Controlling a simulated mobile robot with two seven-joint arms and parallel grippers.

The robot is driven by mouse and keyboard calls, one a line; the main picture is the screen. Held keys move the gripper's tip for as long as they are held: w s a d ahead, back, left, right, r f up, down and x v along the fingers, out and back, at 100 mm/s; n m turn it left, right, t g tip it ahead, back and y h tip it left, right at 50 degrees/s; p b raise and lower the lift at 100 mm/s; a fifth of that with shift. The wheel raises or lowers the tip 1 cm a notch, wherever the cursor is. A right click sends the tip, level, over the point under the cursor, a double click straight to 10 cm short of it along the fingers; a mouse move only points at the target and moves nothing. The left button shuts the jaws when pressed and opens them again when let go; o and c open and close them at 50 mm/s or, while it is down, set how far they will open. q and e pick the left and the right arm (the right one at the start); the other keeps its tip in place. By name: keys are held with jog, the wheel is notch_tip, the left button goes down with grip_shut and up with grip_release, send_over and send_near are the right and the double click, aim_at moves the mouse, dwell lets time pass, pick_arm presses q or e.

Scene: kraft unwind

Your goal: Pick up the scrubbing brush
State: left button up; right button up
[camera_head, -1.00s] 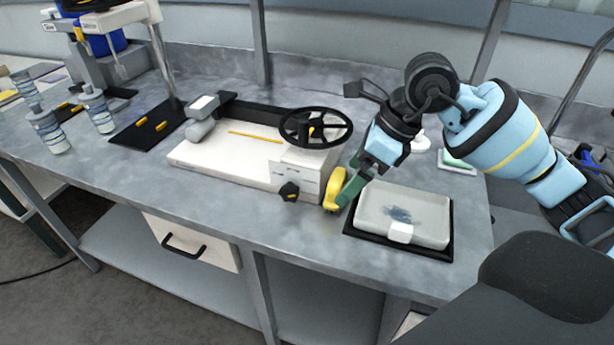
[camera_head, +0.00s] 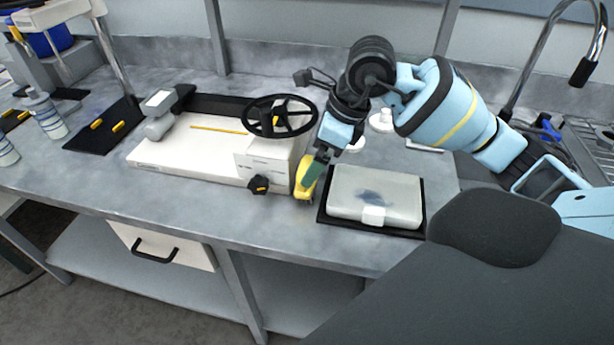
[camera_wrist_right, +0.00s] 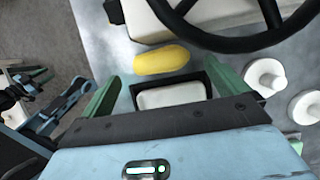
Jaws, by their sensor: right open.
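A yellow rounded block, which looks like the scrubbing brush (camera_head: 304,183), stands on the grey bench between the white machine and the clear-lidded box. It shows in the right wrist view as a yellow oval (camera_wrist_right: 162,60). My right gripper (camera_head: 317,170) is at the brush, its green fingers partly covering it in the head view. In the right wrist view the right gripper (camera_wrist_right: 168,90) is open, its fingers wide apart with nothing between them that I can see held. The brush lies beyond the fingertips there; contact cannot be told.
The white machine (camera_head: 190,150) with a black handwheel (camera_head: 281,117) stands close left of the brush. The clear-lidded box (camera_head: 375,195) on a black mat is close right. White round pieces (camera_wrist_right: 265,77) lie behind my gripper. The bench front is clear.

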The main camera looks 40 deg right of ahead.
aim_at(310, 162)
jog(key=shift+x, duration=1.8)
jog(key=shift+w, duration=0.1)
jog(key=shift+r, duration=0.1)
jog(key=c, duration=1.1)
